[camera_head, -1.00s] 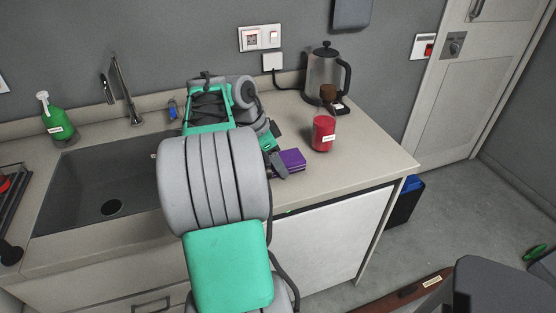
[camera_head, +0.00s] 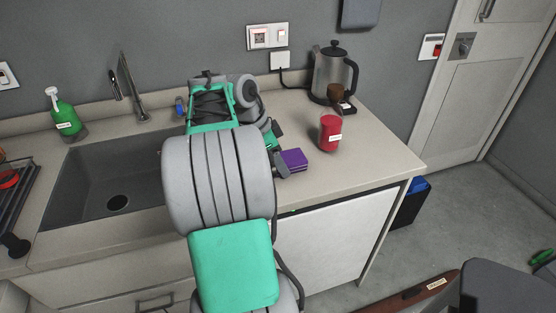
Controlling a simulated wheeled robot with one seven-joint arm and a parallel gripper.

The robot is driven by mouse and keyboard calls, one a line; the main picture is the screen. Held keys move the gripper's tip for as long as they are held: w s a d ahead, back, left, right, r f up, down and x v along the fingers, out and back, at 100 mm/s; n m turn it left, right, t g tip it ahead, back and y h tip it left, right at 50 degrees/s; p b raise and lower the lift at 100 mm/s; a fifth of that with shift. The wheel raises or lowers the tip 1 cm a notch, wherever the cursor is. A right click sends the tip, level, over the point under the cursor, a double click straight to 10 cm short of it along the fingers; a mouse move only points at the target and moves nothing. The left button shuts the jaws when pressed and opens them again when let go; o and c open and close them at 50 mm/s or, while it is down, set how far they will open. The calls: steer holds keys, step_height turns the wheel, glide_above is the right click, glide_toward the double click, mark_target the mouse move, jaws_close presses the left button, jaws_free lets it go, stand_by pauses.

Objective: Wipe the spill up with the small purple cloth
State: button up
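The small purple cloth (camera_head: 294,159) is a folded stack on the counter, right of the sink and left of the red container. My gripper (camera_head: 279,160) is at the left side of the cloth, with a grey finger against or very near it. My arm hides most of the gripper, so I cannot tell whether it is open or shut on the cloth. No spill shows clearly; my arm covers part of the counter.
The right counter end is clear.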

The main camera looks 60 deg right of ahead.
steer(key=shift+s+d, duration=0.65)
steer(key=shift+w+a, duration=0.75)
stand_by(0.5)
steer(key=shift+r, duration=0.1)
step_height(320, 180, up, 7)
steer(key=p, duration=0.6)
